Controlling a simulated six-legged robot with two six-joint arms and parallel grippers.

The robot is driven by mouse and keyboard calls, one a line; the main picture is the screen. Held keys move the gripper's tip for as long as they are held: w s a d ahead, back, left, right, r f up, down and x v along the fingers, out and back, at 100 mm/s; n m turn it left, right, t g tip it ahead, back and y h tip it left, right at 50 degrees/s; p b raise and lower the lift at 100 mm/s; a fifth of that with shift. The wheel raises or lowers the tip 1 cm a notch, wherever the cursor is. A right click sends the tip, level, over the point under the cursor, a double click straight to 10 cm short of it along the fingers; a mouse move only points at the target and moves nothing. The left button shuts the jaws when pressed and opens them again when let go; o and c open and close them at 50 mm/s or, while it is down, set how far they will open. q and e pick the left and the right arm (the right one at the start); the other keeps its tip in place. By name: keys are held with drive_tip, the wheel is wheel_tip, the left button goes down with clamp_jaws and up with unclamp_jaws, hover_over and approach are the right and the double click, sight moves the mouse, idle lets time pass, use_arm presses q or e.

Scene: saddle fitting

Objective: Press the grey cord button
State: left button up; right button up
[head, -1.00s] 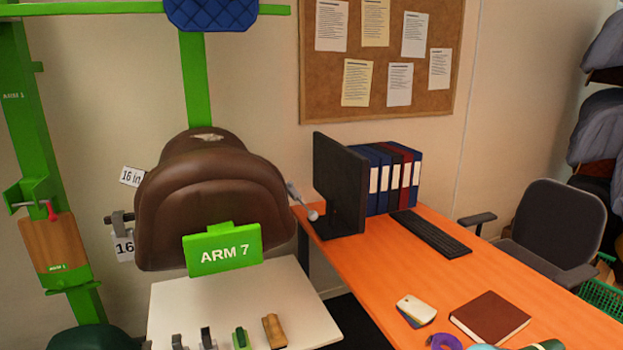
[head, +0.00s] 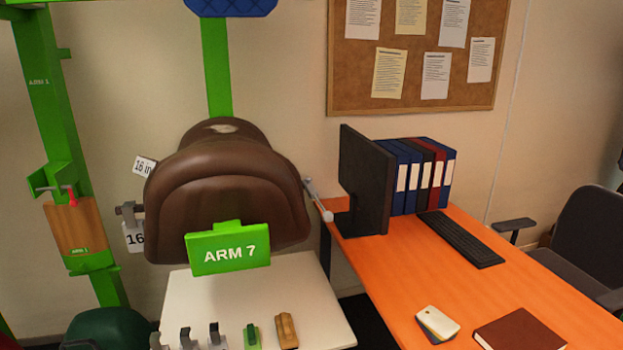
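No button that I can clearly pick out as the grey cord button shows in the head view. A thin grey rod with a pale rounded end (head: 319,202) sticks out between the brown saddle (head: 225,195) and the black monitor (head: 366,180); I cannot tell whether it is a cord or a button. Several small grey clip-like pieces (head: 215,336) stand on the white tabletop (head: 260,300), next to a green piece (head: 251,336) and a tan piece (head: 287,330). Neither of my grippers is in view.
A green ARM 7 sign (head: 228,248) hangs in front of the saddle. The orange desk (head: 470,280) at right holds binders (head: 421,175), a keyboard (head: 460,238), pale cards (head: 437,322) and a brown book (head: 518,332). An office chair (head: 590,235) stands behind it.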

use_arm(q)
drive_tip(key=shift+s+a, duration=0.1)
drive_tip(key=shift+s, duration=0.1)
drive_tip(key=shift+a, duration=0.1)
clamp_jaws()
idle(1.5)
